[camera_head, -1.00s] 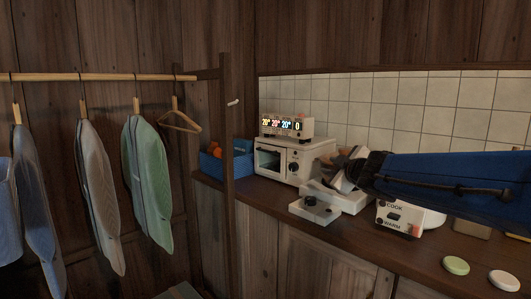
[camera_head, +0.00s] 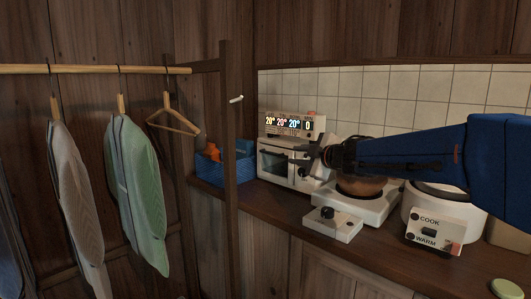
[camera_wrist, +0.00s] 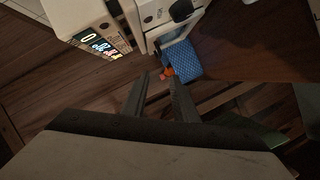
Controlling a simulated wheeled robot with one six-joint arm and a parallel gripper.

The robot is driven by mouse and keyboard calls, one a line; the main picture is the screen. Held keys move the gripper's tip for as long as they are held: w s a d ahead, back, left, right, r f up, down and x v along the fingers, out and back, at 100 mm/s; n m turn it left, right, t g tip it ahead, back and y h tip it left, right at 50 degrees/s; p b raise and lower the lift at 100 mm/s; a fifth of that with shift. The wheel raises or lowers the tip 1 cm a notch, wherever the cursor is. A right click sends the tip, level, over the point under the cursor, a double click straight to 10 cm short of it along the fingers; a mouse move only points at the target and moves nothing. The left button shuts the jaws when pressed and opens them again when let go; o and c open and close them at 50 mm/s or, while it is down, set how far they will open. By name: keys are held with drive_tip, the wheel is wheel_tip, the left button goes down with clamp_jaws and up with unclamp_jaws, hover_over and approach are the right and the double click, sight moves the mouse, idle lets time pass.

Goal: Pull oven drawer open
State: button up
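The small white oven (camera_head: 273,173) stands on the wooden counter against the tiled wall, with a dark window in its front and a light bar across the top of that front. Its door looks shut. My gripper (camera_head: 303,155) is in front of the oven's right part in the head view and hides some of it. In the wrist view my gripper (camera_wrist: 160,82) has two dark fingers apart with nothing between them. The oven (camera_wrist: 152,14) shows beyond the fingertips there, with a dark knob. I cannot tell whether a finger touches it.
A display box (camera_head: 290,125) sits on the oven. A blue basket (camera_head: 225,172) with orange items is left of it. A burner (camera_head: 335,223) with a brown pot (camera_head: 360,186) and a rice cooker (camera_head: 435,231) stand right. A wooden post (camera_head: 229,130) and clothes rack are at left.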

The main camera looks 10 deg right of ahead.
drive_tip(key=x, duration=1.7)
drive_tip(key=shift+w, duration=0.35)
drive_tip(key=shift+a+f, duration=0.1)
drive_tip(key=shift+f, duration=0.05)
clamp_jaws()
idle(0.7)
